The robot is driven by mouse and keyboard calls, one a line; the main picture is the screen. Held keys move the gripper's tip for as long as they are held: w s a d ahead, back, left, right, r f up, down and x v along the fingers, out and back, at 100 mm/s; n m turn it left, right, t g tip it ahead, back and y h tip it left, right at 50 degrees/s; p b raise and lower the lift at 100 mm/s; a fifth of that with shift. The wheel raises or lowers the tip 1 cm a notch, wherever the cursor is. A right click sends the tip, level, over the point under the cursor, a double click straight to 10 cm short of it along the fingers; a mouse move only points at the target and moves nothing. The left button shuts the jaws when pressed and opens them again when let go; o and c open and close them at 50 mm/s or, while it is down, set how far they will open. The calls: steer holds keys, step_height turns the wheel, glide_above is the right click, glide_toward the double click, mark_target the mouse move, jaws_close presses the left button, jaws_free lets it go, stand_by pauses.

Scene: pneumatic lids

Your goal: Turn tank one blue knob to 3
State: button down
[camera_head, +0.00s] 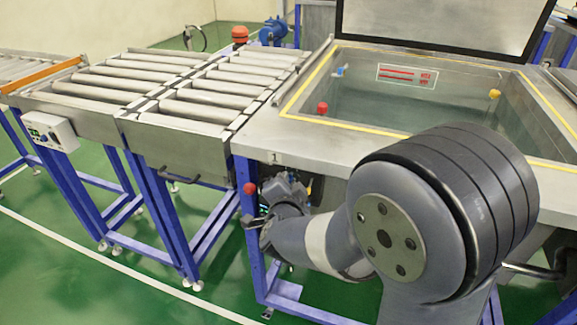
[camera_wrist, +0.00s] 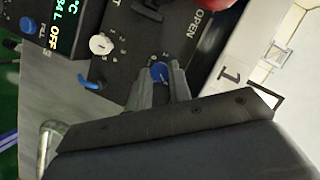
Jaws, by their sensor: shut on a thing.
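The blue knob (camera_wrist: 159,72) sits on a dark control panel (camera_wrist: 118,62) in the wrist view. My gripper (camera_wrist: 161,78) is shut on it, one finger on each side. Small numbers are printed around the knob, but which one it points to is too small to tell. A label "1" shows on the pale tank edge beside the panel. In the head view, tank one (camera_head: 305,150) has its lid raised. My gripper (camera_head: 262,222) is at the tank's front left, below the "1" label, and the knob is hidden there.
A white knob (camera_wrist: 100,45), a blue lever (camera_wrist: 91,84) and a red button (camera_wrist: 207,8) are close to my gripper. A display (camera_wrist: 69,25) is beside the panel. Roller conveyors (camera_head: 200,90) stand left of the tank. Green floor in front is open.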

steer(key=n+p, duration=0.1)
steer(key=p, duration=0.2)
steer(key=n+g+h+p, duration=0.1)
steer(key=n+p, duration=0.1)
steer(key=p, duration=0.2)
steer(key=n+g+h+p, duration=0.1)
steer(key=p, duration=0.3)
steer(key=shift+a+r+n, duration=0.15)
steer(key=shift+a+n, duration=0.1)
steer(key=shift+n, duration=0.15)
steer(key=shift+h, duration=0.3)
steer(key=c, duration=1.3)
jaws_free()
steer(key=v, duration=1)
steer(key=shift+s+p, duration=0.3)
steer(key=shift+s, duration=0.05)
